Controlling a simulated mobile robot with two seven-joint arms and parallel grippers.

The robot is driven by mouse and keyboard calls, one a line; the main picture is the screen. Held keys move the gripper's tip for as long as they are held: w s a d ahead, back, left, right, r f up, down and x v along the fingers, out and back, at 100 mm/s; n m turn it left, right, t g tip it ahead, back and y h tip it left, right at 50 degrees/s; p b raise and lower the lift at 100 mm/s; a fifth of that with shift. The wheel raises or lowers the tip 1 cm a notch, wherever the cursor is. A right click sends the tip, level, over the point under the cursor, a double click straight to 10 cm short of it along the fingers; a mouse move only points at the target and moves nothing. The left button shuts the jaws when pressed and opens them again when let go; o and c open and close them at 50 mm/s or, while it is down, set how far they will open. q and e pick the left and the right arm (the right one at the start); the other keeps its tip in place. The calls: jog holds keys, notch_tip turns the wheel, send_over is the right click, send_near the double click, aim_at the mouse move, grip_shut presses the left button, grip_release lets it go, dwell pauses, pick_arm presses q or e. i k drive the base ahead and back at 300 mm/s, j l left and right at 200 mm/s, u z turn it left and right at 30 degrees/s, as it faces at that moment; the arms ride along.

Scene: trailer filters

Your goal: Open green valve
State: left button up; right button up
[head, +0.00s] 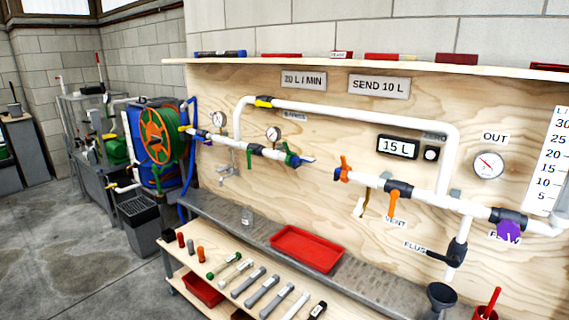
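A white pipe runs across the plywood panel (330,120). A green valve handle (250,158) points down from a dark valve body on the left part of the pipe. A second green part (291,160) sits farther right, next to a blue fitting at the pipe's open end; whether it is also a handle is too small to tell. Neither of my grippers is in view.
Other handles are orange (393,204), purple (509,231) and yellow (263,102). A red tray (307,249) lies on the grey ledge. Several tools lie on the lower shelf (215,262). A hose reel (160,136) stands left.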

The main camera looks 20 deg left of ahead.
aim_at(249, 160)
jog(key=u, duration=0.2)
jog(key=i+j+u, duration=0.1)
jog(key=i+u, duration=0.6)
jog(key=i+l, duration=0.05)
jog(key=i, duration=0.05)
